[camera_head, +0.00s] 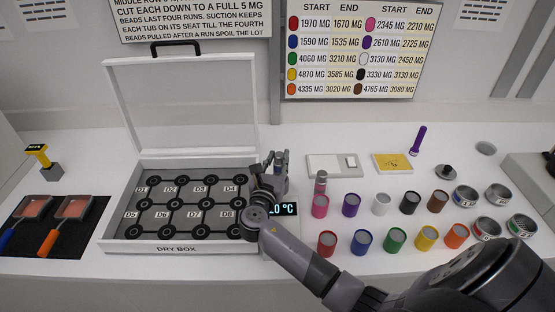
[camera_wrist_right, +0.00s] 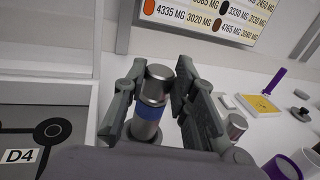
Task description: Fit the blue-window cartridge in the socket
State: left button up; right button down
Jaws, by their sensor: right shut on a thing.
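My right gripper (camera_head: 277,162) is above the right edge of the dry box, beside the temperature display (camera_head: 288,209). In the right wrist view its fingers (camera_wrist_right: 156,98) are closed on either side of the blue-window cartridge (camera_wrist_right: 152,87), a metal cylinder with a blue band. The open dry box (camera_head: 178,248) holds several dark ring-shaped places joined by black lines, labelled D1 to D8 where readable. My arm hides part of its right side. I cannot tell which place is the socket. My left gripper is out of view.
A metal cylinder (camera_head: 321,177) stands by the pink jar (camera_head: 320,206). Coloured jars and several round tins (camera_head: 487,229) fill the right side. A white device (camera_head: 325,166) and a yellow card (camera_head: 392,164) lie behind. The raised lid (camera_head: 185,100) stands at the back.

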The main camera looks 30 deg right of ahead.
aim_at(278, 167)
jog(key=shift+f+b, duration=0.95)
jog(key=shift+f, duration=0.6)
jog(key=c, duration=1.7)
grip_release()
jog(key=o, duration=0.5)
jog(key=shift+s, duration=0.1)
jog(key=shift+f, duration=0.15)
